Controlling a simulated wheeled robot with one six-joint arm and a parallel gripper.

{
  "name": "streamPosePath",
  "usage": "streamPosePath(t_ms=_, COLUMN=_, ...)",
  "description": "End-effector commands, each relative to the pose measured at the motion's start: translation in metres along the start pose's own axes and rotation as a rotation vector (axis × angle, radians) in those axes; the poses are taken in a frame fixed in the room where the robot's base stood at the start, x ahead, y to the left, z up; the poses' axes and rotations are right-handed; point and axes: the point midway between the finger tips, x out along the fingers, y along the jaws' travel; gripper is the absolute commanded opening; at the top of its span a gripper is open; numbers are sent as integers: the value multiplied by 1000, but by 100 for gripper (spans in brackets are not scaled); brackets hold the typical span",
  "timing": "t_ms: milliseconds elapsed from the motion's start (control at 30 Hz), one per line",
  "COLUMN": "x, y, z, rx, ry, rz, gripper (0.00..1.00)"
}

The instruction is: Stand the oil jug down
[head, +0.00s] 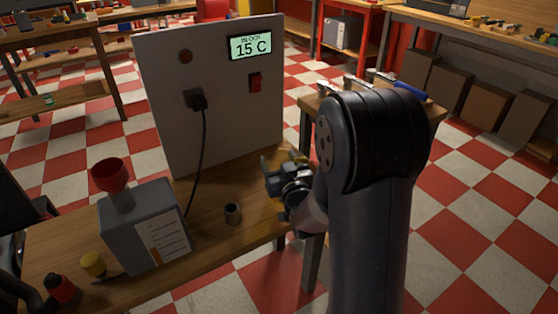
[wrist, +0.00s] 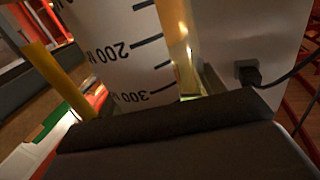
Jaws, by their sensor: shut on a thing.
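The oil jug (wrist: 118,48) fills the upper middle of the wrist view. It is pale, with dark graduation marks and the figures 200 and 300 upside down in the picture. My gripper (head: 279,178) is shut on it, with yellowish fingers on both sides in the wrist view. In the head view my gripper is over the right part of the wooden bench (head: 255,215), near its right edge. I cannot make out the jug there. Its base is hidden, so I cannot tell whether it touches the bench.
A grey panel (head: 225,110) with a 15 C display stands behind the bench top; a black plug (head: 195,98) and cord hang from it. A grey box (head: 145,225) with a red funnel (head: 110,174) stands left. A small dark cup (head: 233,214) stands mid-bench, with bare wood around it.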

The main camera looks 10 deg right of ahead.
Motion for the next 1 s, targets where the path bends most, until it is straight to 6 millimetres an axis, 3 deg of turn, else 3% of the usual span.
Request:
streamPosePath(t_ms=933, x=0, y=0, z=12, rx=0, ry=1, rz=0, gripper=27)
streamPosePath(t_ms=967, x=0, y=0, z=11, rx=0, ry=1, rz=0, gripper=65)
streamPosePath(t_ms=1000, x=0, y=0, z=10, rx=0, ry=1, rz=0, gripper=68)
